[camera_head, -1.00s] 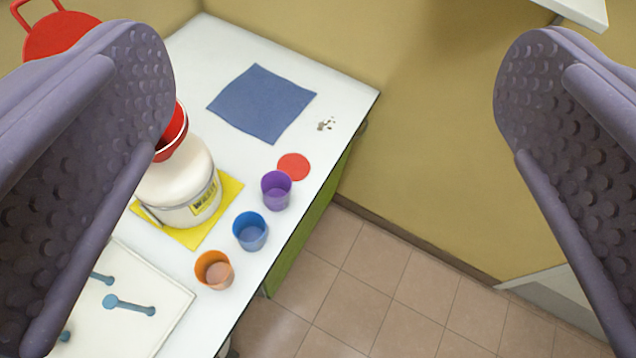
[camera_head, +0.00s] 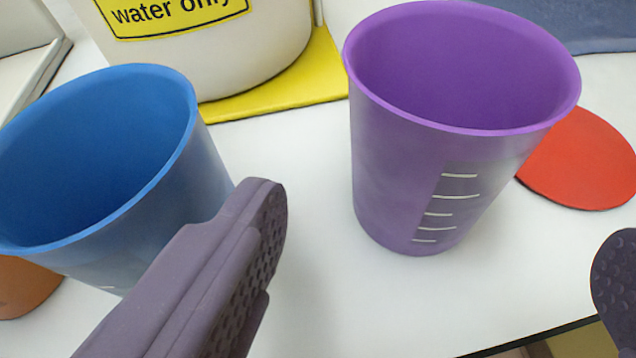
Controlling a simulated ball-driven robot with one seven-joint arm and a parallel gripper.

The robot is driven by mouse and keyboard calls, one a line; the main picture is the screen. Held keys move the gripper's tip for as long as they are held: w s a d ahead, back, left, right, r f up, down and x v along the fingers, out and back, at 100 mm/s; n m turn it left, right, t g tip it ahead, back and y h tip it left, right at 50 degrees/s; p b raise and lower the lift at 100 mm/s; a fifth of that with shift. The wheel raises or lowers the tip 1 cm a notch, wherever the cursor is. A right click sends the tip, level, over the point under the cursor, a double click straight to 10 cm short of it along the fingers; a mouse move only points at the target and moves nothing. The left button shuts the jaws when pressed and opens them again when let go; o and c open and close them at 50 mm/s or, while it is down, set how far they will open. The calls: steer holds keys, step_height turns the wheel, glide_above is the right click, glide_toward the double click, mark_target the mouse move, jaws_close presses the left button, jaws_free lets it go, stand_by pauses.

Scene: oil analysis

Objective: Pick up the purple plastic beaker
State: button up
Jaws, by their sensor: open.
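The purple plastic beaker (camera_head: 400,165) stands upright on the white table, right of centre, with white graduation marks on its side. My gripper (camera_head: 438,245) is open, with one finger in the lower left and the tip of the other at the right edge. The beaker stands beyond the fingertips, between them in the picture, and neither finger appears to touch it. The left finger overlaps the lower part of the blue beaker (camera_head: 95,165); whether they touch I cannot tell.
A white waste container (camera_head: 230,55) stands on a yellow mat (camera_head: 325,85) behind. A red disc (camera_head: 580,160) lies right of the purple beaker, and a blue cloth (camera_head: 590,25) lies farther back. The table's front edge (camera_head: 530,338) is close.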

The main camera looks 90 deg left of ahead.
mark_target(433, 208)
steer(key=b+x, duration=0.3)
steer(key=x, duration=0.4)
steer(key=shift+f, duration=0.15)
steer(key=shift+w+a, duration=0.15)
steer(key=shift+a, duration=0.2)
steer(key=shift+c, duration=0.5)
steer(key=c, duration=1)
